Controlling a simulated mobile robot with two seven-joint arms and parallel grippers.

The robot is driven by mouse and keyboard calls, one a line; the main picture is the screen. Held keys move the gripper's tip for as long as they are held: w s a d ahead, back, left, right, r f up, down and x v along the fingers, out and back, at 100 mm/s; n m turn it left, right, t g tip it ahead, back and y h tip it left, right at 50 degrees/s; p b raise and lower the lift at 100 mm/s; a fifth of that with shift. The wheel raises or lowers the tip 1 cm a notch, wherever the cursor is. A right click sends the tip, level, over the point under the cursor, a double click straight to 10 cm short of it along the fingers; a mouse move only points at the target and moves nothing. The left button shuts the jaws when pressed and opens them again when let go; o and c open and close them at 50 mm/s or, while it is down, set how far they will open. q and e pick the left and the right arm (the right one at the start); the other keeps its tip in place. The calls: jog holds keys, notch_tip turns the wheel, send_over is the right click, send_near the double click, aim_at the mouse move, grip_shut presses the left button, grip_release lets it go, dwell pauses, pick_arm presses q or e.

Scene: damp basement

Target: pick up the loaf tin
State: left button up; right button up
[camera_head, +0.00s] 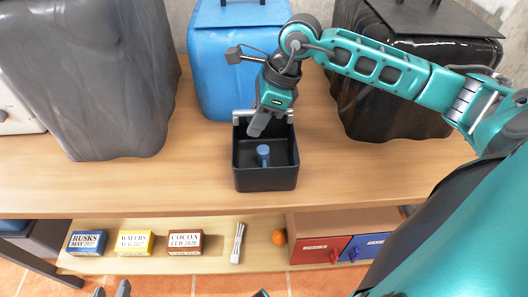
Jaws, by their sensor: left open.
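A black, open-topped rectangular box (265,183), which looks like the loaf tin, stands upright on the wooden worktop. Light metal pieces show along its back rim. A small blue cylindrical thing (263,155) stands inside it. My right gripper (259,124) comes down from above at the tin's back rim. A grey finger reaches over the opening; whether it touches the tin or how far the jaws are apart cannot be told. My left gripper (112,289) is open at the bottom left edge, low in front of the shelf, with only its fingertips showing.
A grey bulky container (95,80), a blue one (228,60) and a black one (385,90) stand at the back. The lower shelf holds rusks (87,243), wafers (134,242) and cocoa (186,242) boxes, an orange ball (279,237), and red (320,250) and blue (366,247) drawers. Worktop left of the tin is clear.

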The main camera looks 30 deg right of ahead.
dwell(0.3)
jog(key=shift+f, duration=0.1)
grip_shut()
dwell(1.2)
